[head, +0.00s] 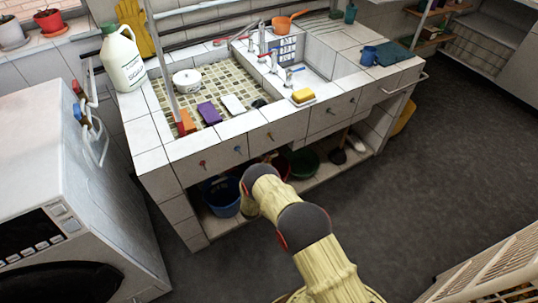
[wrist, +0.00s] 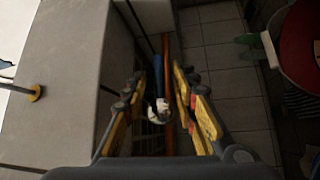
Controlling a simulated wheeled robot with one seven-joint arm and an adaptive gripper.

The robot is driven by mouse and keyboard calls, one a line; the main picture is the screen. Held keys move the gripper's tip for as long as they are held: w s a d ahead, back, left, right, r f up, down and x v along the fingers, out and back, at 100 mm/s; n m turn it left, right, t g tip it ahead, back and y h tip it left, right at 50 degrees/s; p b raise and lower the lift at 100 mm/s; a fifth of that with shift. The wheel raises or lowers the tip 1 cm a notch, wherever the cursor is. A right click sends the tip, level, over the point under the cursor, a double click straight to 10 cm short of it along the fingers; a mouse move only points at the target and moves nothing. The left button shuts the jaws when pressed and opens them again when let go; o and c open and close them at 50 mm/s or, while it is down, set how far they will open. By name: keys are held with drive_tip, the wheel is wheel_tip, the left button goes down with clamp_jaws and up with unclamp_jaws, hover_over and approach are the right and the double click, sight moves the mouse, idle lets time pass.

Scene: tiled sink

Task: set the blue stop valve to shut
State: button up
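A brass-coloured fitting (wrist: 36,92) stands out from a pale surface, left of the fingers.
Under the sink are a blue bucket (head: 222,196) and a green basin (head: 303,162). A washing machine (head: 75,220) stands at the left, a slatted crate (head: 490,268) at the lower right. In the wrist view an orange pole (wrist: 167,90) lies beyond the fingers.

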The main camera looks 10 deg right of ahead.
drive_tip(key=shift+b+x, duration=0.35)
drive_tip(key=shift+x, duration=1.35)
drive_tip(key=shift+c, duration=0.5)
drive_tip(key=c, duration=0.6)
clamp_jaws()
drive_tip(key=shift+a+r, duration=0.1)
